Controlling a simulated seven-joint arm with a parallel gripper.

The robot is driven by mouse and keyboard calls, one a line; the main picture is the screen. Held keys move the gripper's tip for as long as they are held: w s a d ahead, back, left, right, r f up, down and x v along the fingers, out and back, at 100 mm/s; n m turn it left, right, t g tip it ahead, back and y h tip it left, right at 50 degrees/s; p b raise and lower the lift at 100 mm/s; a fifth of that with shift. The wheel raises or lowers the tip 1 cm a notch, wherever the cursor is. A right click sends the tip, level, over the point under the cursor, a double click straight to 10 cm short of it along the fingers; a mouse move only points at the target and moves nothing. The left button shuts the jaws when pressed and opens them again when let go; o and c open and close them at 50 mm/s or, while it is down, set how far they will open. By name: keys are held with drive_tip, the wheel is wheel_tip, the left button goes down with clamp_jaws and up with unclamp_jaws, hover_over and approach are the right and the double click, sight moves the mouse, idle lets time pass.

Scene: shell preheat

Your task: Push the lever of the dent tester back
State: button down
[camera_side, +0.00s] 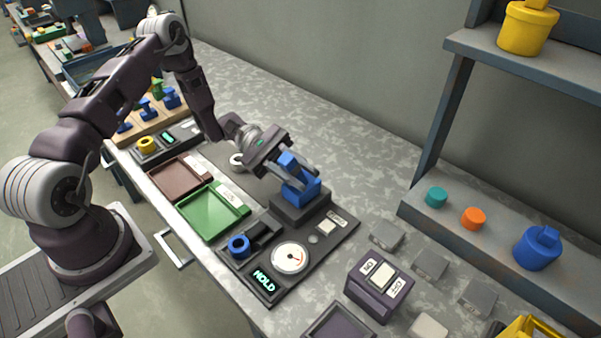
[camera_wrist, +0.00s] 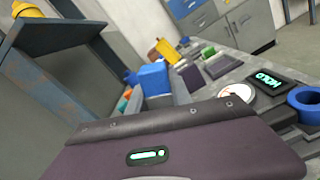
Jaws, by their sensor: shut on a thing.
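A green tray (camera_side: 212,212) and a brown tray (camera_side: 180,178) lie left of the tester. A purple switch box (camera_side: 378,288) stands to its right, among several grey blocks. A shelf (camera_side: 500,250) along the wall holds a blue canister (camera_side: 537,250). The bench behind the tester is clear.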

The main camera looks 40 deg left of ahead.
drive_tip(key=shift+w, duration=0.15)
idle(0.7)
drive_tip(key=w+n, duration=0.6)
drive_tip(key=n, duration=0.2)
drive_tip(key=shift+n, duration=0.4)
idle(0.5)
drive_tip(key=c, duration=1.2)
unclamp_jaws()
drive_tip(key=shift+o, duration=0.2)
drive_tip(key=a, duration=0.7)
drive_tip(key=shift+a, duration=0.1)
